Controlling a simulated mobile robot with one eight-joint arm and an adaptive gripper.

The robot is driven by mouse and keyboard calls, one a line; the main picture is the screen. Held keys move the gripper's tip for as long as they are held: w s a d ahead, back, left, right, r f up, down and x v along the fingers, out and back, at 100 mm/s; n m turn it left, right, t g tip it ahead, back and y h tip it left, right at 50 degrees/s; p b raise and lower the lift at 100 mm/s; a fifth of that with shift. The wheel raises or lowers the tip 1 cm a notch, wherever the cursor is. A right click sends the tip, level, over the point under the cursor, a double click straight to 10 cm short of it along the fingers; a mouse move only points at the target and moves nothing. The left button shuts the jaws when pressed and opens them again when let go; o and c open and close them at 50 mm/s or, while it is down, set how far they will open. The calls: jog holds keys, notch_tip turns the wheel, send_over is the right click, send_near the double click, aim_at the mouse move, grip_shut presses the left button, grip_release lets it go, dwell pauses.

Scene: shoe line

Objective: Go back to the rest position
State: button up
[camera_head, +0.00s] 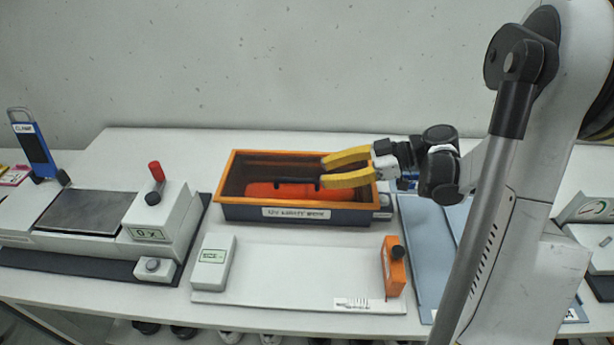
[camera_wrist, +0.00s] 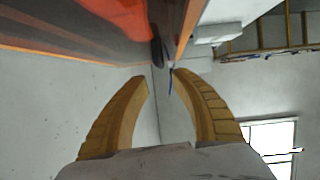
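My gripper (camera_head: 323,171) has two yellow fingers and reaches in from the right over the right part of an orange-rimmed bin (camera_head: 234,175). The fingers are spread apart with nothing seen between them. In the wrist view my gripper (camera_wrist: 160,78) also shows its fingertips apart, with the bin's wall and a red-orange object (camera_wrist: 110,18) beyond them. The red-orange object (camera_head: 275,191) lies inside the bin, below and left of the fingers. Whether a finger touches the bin's rim cannot be told.
A white tray (camera_head: 290,265) with a grey box (camera_head: 213,262) and an orange block (camera_head: 393,266) lies in front of the bin. A machine with a red-topped knob (camera_head: 156,172) stands left. A blue-grey mat (camera_head: 428,240) lies right. The wall (camera_head: 300,60) stands behind.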

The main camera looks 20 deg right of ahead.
jog(key=shift+v, duration=1.95)
jog(key=shift+a, duration=0.1)
jog(key=shift+a+r+m, duration=0.15)
jog(key=shift+a+m, duration=0.15)
jog(key=shift+a, duration=0.05)
jog(key=a+m+h, duration=0.1)
jog(key=a, duration=0.1)
jog(key=s+a+m+h, duration=0.1)
jog(key=shift+a+r+m+g, duration=0.25)
jog(key=shift+a+m+g, duration=0.15)
jog(key=s+a+r+m+t+h, duration=0.1)
jog(key=s+a+m+t+h, duration=0.1)
jog(key=s+m+h, duration=0.8)
jog(key=shift+s+a, duration=0.75)
jog(key=shift+s, duration=0.5)
